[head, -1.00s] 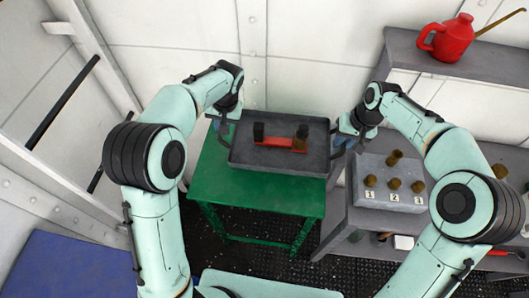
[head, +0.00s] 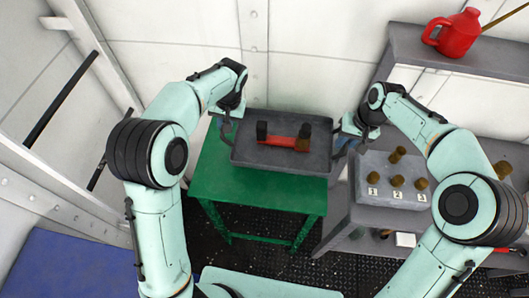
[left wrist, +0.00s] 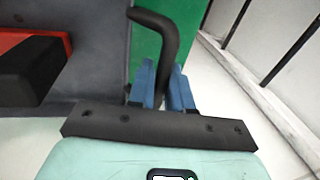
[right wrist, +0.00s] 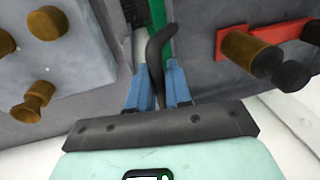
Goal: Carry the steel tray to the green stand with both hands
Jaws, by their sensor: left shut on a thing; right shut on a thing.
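The grey steel tray (head: 281,161) is over the back right part of the green stand (head: 245,190) in the head view. I cannot tell whether it touches the stand top. It looks about level. A red piece (head: 284,142) with dark and brown cylindrical parts lies in it. My left gripper (head: 225,127) is at the tray's left end, its blue fingers (left wrist: 162,88) shut on a dark curved handle (left wrist: 157,35). My right gripper (head: 346,143) is at the right end, its blue fingers (right wrist: 158,88) shut on the other dark handle (right wrist: 160,45).
A grey table (head: 345,215) stands close on the right, with a numbered grey block (head: 378,168) holding brown knobs. A red can (head: 455,35) sits on a shelf (head: 410,50) above. The stand's front left top is bare. White walls are behind and left.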

